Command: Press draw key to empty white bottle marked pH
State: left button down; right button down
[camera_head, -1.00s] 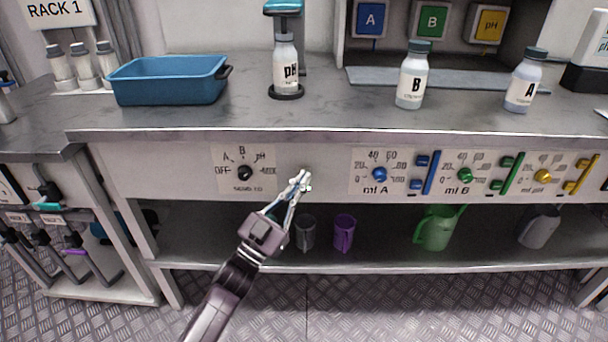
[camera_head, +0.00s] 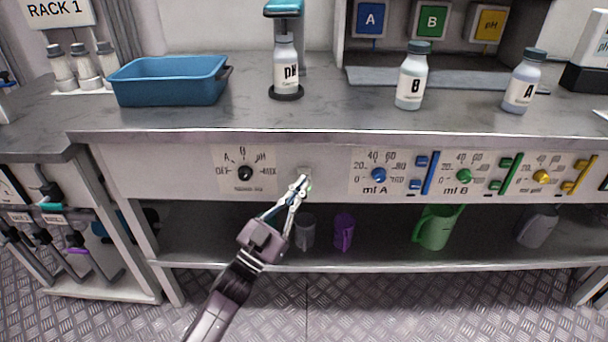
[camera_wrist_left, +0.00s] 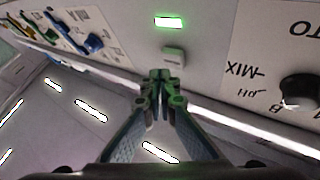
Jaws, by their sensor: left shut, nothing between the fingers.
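The white bottle marked pH (camera_head: 286,68) stands upright on a dark round base under a blue-topped dispenser (camera_head: 284,8) on the counter. A small pale key (camera_head: 305,172) on the front panel, right of the selector dial (camera_head: 245,173), also shows in the left wrist view (camera_wrist_left: 173,57). A green light (camera_wrist_left: 168,21) glows near it. My left gripper (camera_head: 299,185) is shut and empty, with its tips (camera_wrist_left: 161,82) close to the key. I cannot tell whether they touch it. The bottle's fill level is not clear. My right gripper is not in view.
A blue tray (camera_head: 170,98) stands left of the dispenser. Bottles marked B (camera_head: 411,88) and A (camera_head: 523,92) stand to the right. The panel carries several dials, including the blue one (camera_head: 379,174). A shelf below holds a purple cup (camera_head: 344,232) and a green jug (camera_head: 437,228).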

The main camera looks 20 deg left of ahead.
pick_arm(q)
jog(key=shift+s, duration=0.1)
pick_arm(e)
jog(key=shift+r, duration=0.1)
